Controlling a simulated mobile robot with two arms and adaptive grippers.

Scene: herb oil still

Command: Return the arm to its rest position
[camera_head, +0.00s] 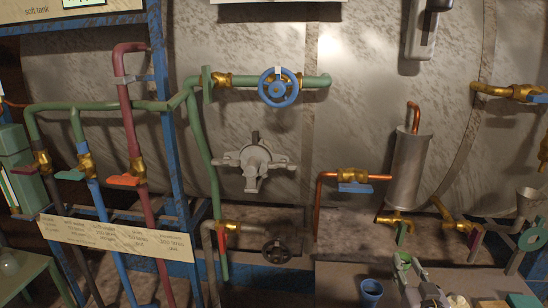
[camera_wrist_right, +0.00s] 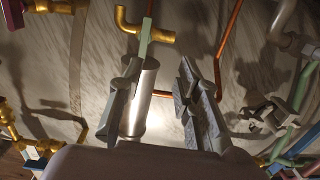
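My right gripper (camera_head: 408,262) shows at the lower right of the head view, in front of the steel cylinder (camera_head: 409,165) and below its brass valve (camera_head: 397,220). In the right wrist view, my right gripper (camera_wrist_right: 158,75) has its two fingers spread apart with nothing held between them. The cylinder (camera_wrist_right: 143,95) shows behind the gap between the fingers. The brass valve with its pale green lever (camera_wrist_right: 145,35) lies past the fingertips and looks clear of them. My left gripper is not in either view.
A blue cup (camera_head: 371,290) stands left of my right gripper. Copper pipe (camera_head: 345,176) with a blue-handled valve runs left of the cylinder. A funnel (camera_head: 527,200) and a green wheel (camera_head: 532,239) are at right. Coloured pipes and a blue handwheel (camera_head: 279,88) fill the left and middle.

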